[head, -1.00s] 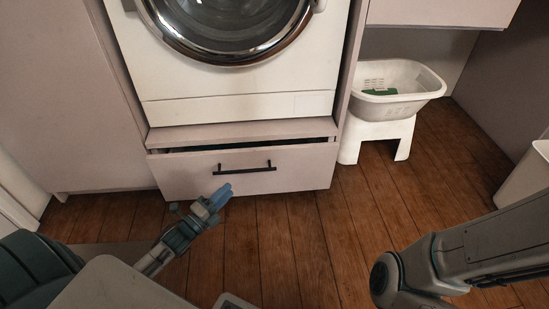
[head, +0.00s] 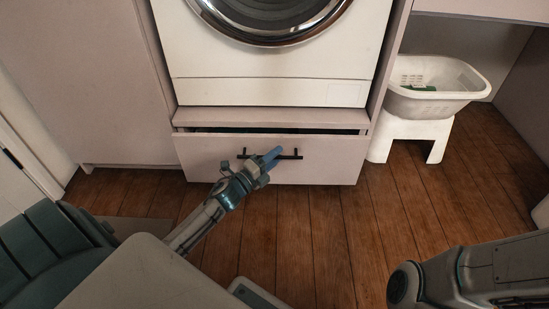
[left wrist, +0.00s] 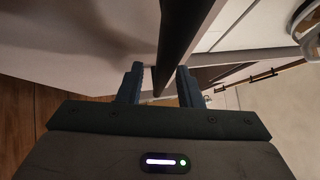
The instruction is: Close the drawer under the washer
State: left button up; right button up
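The drawer (head: 318,165) under the washer (head: 275,62) has a pale front and stands partly open, with a dark gap along its top edge. Its black bar handle (head: 291,157) runs across the front. My left gripper (head: 272,155) is at the handle and covers its middle. In the left wrist view the two fingers (left wrist: 160,82) are apart and the dark handle bar (left wrist: 182,40) passes between or just in front of them. I cannot tell whether they touch it. My right gripper is out of view; only part of that arm shows at lower right.
A white basket (head: 435,90) with something green in it sits on a white stool (head: 412,136) right of the drawer. A pale cabinet panel (head: 85,80) stands at left. The wooden floor (head: 310,230) before the drawer is clear apart from my arms.

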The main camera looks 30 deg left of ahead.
aim_at(273, 148)
pick_arm(q)
grip_shut()
jog(key=w+a, duration=0.1)
jog(key=w, duration=0.1)
jog(key=w+a, duration=0.1)
jog(key=shift+w+a+p, duration=0.2)
jog(key=shift+w+p, duration=0.1)
jog(key=shift+w, duration=0.1)
grip_release()
jog(key=shift+s, duration=0.1)
